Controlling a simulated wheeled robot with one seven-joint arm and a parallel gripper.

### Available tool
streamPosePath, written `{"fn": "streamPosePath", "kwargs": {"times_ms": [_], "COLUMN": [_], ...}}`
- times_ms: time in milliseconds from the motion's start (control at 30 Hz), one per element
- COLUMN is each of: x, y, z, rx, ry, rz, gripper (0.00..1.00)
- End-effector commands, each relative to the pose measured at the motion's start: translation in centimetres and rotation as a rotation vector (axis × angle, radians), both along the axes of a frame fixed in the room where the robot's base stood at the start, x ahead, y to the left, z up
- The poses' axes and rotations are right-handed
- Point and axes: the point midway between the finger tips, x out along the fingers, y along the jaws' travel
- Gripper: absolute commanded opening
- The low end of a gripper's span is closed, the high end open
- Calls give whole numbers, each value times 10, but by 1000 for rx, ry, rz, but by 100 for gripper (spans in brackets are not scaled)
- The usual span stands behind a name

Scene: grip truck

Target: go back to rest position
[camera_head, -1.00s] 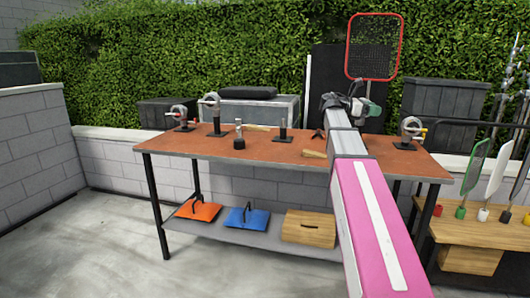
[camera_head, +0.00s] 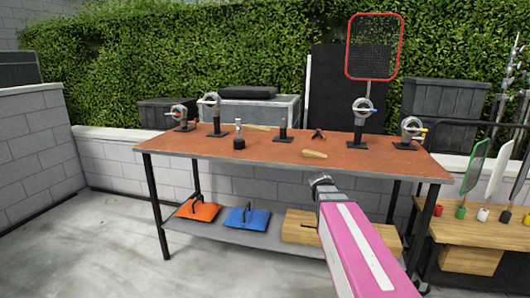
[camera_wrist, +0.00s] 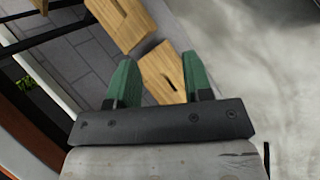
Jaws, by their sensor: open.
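My gripper (camera_head: 320,180) is in front of the workbench (camera_head: 240,148), below the front edge of its orange-brown top, with my pink arm reaching in from the lower right. In the wrist view the two green fingers (camera_wrist: 160,80) are spread apart with nothing held between them. Wooden surfaces of a box (camera_wrist: 160,72) show beyond the fingers, apart from them.
On the bench stand several ring-topped clamps, one at the right back (camera_head: 361,125) and one at the right end (camera_head: 411,132). A wooden block (camera_head: 314,154) lies near the front edge. The lower shelf holds an orange plate (camera_head: 198,211), a blue plate (camera_head: 247,218) and a wooden box (camera_head: 300,228). Floor at left is clear.

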Motion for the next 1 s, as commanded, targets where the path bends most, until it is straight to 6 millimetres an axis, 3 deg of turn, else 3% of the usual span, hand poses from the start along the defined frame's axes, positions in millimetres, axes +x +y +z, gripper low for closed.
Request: {"fn": "streamPosePath", "kwargs": {"times_ms": [33,200,400,600,1000], "x": [-19,-64,-107,-123,-123], "y": [12,52,89,105,106], "z": [-22,-79,-121,-135,-136], "rx": [66,289,475,548,553], "ry": [-16,-70,-86,-85,-86], "rz": [-56,-291,-553,-678,-687], "gripper": [46,46,46,46,46]}}
